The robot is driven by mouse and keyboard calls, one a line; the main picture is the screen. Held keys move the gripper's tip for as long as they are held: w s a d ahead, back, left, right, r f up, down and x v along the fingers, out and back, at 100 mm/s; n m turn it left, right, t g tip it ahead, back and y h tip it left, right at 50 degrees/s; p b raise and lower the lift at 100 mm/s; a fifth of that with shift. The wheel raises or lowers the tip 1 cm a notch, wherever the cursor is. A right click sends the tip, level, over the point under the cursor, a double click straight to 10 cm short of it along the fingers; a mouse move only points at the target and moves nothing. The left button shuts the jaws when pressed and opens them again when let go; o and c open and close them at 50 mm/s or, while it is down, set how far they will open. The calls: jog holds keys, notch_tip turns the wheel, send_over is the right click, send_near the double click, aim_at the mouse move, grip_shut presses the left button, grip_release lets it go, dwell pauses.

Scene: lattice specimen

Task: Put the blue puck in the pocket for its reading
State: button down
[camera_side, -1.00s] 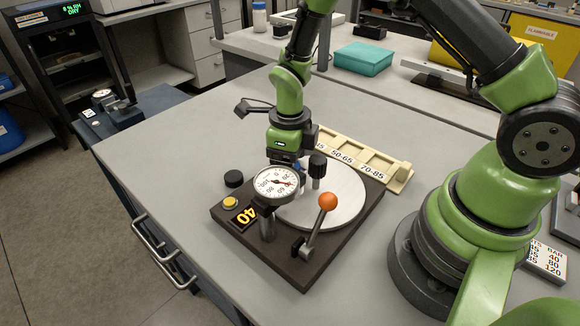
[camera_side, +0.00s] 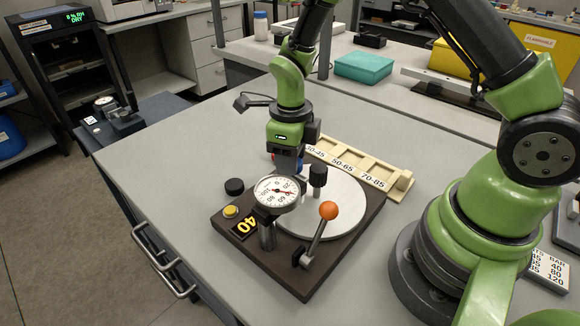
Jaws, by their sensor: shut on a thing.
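My gripper (camera_side: 286,163) points down just behind the dial gauge (camera_side: 277,192), above the far left edge of the round metal plate (camera_side: 345,204). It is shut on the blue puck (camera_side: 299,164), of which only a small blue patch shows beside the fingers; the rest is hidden. The cream pocket rack (camera_side: 402,184) stands behind the plate, with pockets labelled 30-45, 50-65 and 70-85. The gripper is in front of the rack's left end. An amber display (camera_side: 244,227) on the dark base reads 40.
The dark base (camera_side: 302,284) carries a lever with an orange ball (camera_side: 329,210), a black knob (camera_side: 318,176) and a yellow button (camera_side: 231,211). A black round piece (camera_side: 234,187) lies at its left corner. The grey table is clear to the left.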

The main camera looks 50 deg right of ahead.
notch_tip(320, 180, up, 5)
jog(key=shift+w+r, duration=0.1)
jog(key=shift+r, duration=0.05)
jog(key=w+d, duration=0.1)
jog(key=d, duration=0.1)
send_over(323, 147)
notch_tip(323, 147, down, 7)
jog(key=shift+d+r, duration=0.1)
jog(key=shift+f, duration=2.2)
jog(key=shift+c, duration=0.4)
grip_release()
